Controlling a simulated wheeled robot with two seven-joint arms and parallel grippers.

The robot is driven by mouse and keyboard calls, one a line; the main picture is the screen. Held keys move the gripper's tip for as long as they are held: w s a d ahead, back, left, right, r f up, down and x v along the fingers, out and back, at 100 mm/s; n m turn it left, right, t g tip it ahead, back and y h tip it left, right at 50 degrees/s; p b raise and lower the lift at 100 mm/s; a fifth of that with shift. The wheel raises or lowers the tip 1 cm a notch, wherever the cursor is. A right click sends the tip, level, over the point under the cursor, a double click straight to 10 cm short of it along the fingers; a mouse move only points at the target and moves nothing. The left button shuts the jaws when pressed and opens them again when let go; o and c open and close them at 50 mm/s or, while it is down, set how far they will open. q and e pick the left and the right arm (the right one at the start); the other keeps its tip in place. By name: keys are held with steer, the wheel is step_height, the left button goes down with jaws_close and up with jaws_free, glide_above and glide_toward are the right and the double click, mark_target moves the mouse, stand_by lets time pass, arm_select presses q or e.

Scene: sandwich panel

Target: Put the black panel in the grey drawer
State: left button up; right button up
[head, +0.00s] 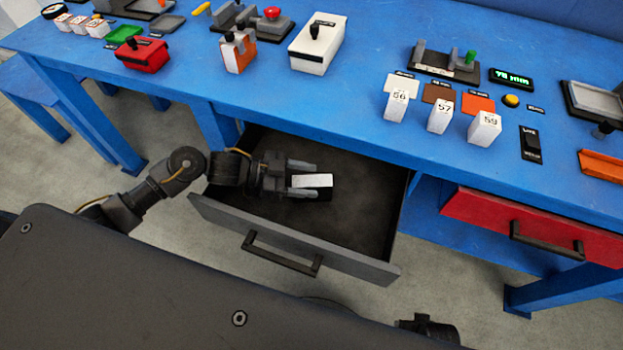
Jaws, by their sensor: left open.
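The grey drawer (290,240) under the blue table is pulled open, with a dark handle on its front. My left gripper (308,179) reaches in from the left over the drawer's opening, and its jaws are open. A small block with a white top and a black side, seemingly the black panel (320,195), is at the fingertips. It is within the drawer's outline; whether it touches the drawer floor or a finger I cannot tell. My right gripper does not show clearly.
A red drawer (530,229) is to the right. The blue table top (370,125) above carries a red box (142,56), a white switch box (318,45) and several white numbered blocks. The drawer's right part is empty.

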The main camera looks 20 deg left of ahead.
arm_select(q)
steer(key=v, duration=0.6)
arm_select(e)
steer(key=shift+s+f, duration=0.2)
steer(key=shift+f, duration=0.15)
